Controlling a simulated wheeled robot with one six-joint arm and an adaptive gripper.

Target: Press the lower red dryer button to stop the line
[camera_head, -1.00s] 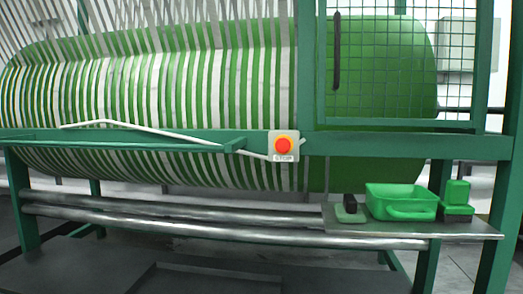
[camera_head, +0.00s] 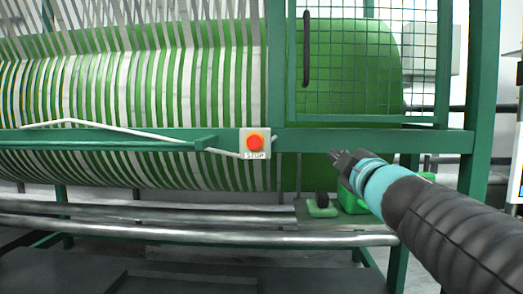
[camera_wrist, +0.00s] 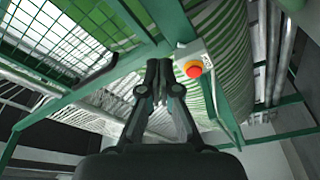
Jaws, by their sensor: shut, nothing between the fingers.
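The red button (camera_head: 255,142) sits on a pale box labelled STOP, mounted on the green crossbeam (camera_head: 350,141) in front of the striped drum. It also shows in the wrist view (camera_wrist: 193,69), to the right of my fingertips. My gripper (camera_head: 335,154) is in front of the crossbeam, right of the button and slightly lower in the head view. It points left and is apart from the button. In the wrist view my gripper (camera_wrist: 159,66) has its fingers together with nothing between them. Only one red button is in view.
A green tray (camera_head: 350,199) is partly hidden behind my arm on the small shelf. A green block with a dark top (camera_head: 322,205) stands beside it. A mesh guard (camera_head: 375,60) covers the drum's right end. A white bar (camera_head: 110,124) runs along the crossbeam left of the button.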

